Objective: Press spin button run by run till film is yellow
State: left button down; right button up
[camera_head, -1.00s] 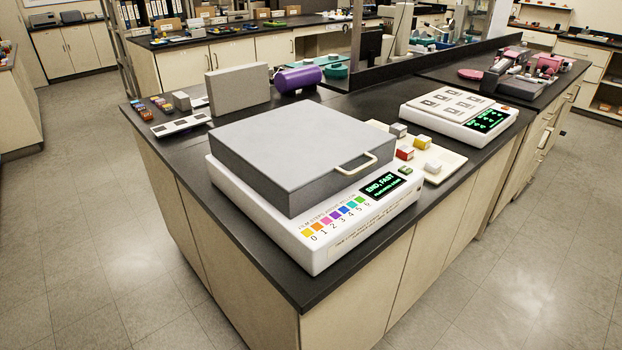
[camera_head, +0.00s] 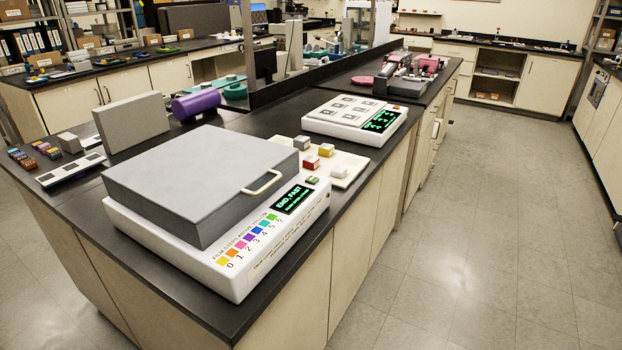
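The spin machine (camera_head: 272,262) is a white box with a closed grey lid (camera_head: 200,175) and a light bar handle (camera_head: 263,182). Its dark display (camera_head: 294,198) shows green text that looks like "END, FAST", with a smaller line too small to read. A small green button (camera_head: 312,180) sits beside the display. A colour strip (camera_head: 247,240) on the front is headed by text about film steps and yellow, with colours numbered from 0. The film is not visible; the lid covers the inside. Neither of my grippers is in view.
A white device (camera_head: 345,128) with green readouts stands further back. A grey panel (camera_head: 132,123) and a purple cylinder (camera_head: 196,103) stand behind. The right floor is clear.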

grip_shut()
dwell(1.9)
